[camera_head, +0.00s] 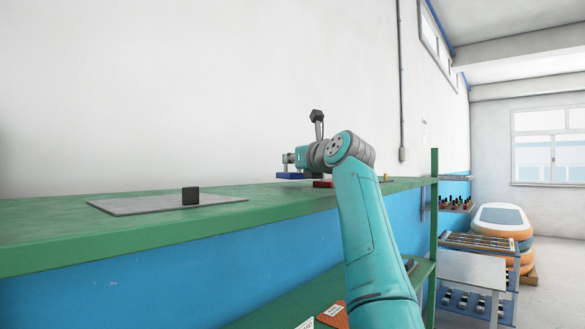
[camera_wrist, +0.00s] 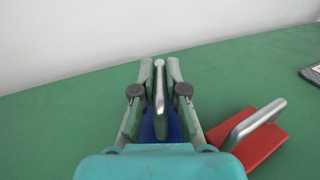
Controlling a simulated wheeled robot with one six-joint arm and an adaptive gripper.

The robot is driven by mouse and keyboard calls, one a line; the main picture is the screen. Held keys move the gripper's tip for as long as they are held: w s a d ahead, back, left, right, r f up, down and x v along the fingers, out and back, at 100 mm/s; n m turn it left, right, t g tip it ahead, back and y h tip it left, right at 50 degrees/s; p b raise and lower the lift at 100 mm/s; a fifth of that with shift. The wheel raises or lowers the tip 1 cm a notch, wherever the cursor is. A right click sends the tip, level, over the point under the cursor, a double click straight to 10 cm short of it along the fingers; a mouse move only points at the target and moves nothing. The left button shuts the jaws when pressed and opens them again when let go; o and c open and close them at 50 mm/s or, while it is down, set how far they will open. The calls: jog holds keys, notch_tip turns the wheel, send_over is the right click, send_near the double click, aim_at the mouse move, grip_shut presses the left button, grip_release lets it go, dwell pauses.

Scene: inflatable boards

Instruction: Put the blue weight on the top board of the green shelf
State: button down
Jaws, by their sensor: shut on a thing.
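My gripper (camera_wrist: 160,75) is shut on the metal handle of the blue weight (camera_wrist: 175,130). The blue weight also shows in the head view (camera_head: 289,176), under my gripper (camera_head: 287,163), over the far part of the top board (camera_head: 150,229) of the green shelf. A thin gap seems to lie under it, but I cannot tell for sure whether it touches the board. In the wrist view my fingers and wrist hide much of the blue weight.
A red weight (camera_wrist: 258,147) with a metal handle stands on the board close to the right of the blue one. A grey mat (camera_head: 125,207) with a black block (camera_head: 190,196) lies further left. A green post (camera_head: 434,205) rises at the shelf's right end. A white wall stands behind.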

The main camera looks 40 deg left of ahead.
jog(key=shift+f, duration=0.85)
jog(key=shift+f, duration=0.15)
jog(key=c, duration=1.2)
grip_release()
jog(key=shift+f, duration=0.1)
jog(key=shift+s+d, duration=0.1)
jog(key=shift+d, duration=0.05)
jog(key=v, duration=1.1)
jog(key=shift+s+d, duration=0.15)
jog(key=shift+d, duration=0.2)
